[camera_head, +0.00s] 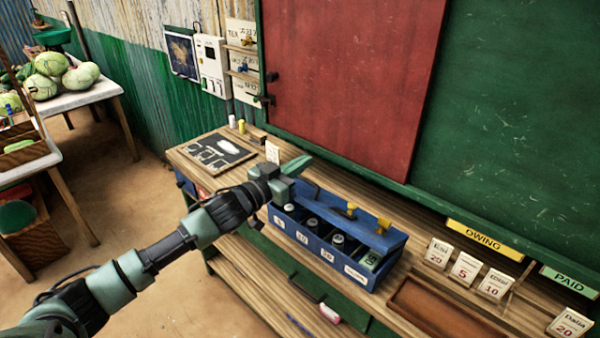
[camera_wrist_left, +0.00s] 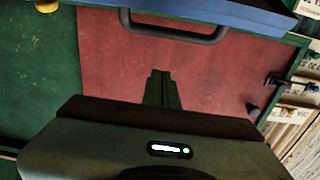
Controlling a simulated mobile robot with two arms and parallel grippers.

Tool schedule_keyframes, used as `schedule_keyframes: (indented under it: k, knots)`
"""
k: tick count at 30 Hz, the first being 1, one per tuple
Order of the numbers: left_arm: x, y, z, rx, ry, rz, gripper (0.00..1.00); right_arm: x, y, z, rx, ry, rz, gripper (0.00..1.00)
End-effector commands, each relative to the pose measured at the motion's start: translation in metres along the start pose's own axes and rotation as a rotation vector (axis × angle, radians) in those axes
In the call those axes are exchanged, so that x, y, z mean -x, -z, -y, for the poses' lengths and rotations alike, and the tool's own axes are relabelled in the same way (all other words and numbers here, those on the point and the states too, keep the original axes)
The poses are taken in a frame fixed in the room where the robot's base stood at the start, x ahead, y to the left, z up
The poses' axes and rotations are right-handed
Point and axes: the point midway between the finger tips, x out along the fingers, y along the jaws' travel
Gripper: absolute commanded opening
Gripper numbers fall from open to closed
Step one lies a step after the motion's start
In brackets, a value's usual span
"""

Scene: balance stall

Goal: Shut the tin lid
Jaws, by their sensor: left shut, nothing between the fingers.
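The blue tin (camera_head: 312,262) stands on the wooden counter, with several labelled compartments along its front. My right gripper is not in view.
A slate board (camera_head: 215,153) lies on the counter to the left. Price cards (camera_head: 465,268) and a brown tray (camera_head: 440,312) are to the right of the tin. A red panel (camera_head: 350,80) and green board stand behind the counter.

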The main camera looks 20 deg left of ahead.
Motion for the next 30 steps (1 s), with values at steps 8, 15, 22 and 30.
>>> schedule_keyframes:
  k: [8, 15, 22, 30]
  knots:
    - [0.002, -0.026, 0.000, 0.002, 0.000, 0.003, 0.00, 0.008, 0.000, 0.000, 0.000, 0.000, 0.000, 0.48]
    - [0.006, -0.038, 0.000, 0.000, 0.000, 0.001, 0.00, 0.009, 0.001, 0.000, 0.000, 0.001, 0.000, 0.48]
    - [0.006, -0.038, 0.000, -0.001, 0.000, 0.001, 0.00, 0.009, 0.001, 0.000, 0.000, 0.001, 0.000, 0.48]
    - [0.010, -0.046, -0.001, 0.001, 0.001, -0.025, 0.00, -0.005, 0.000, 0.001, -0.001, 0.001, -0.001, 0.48]
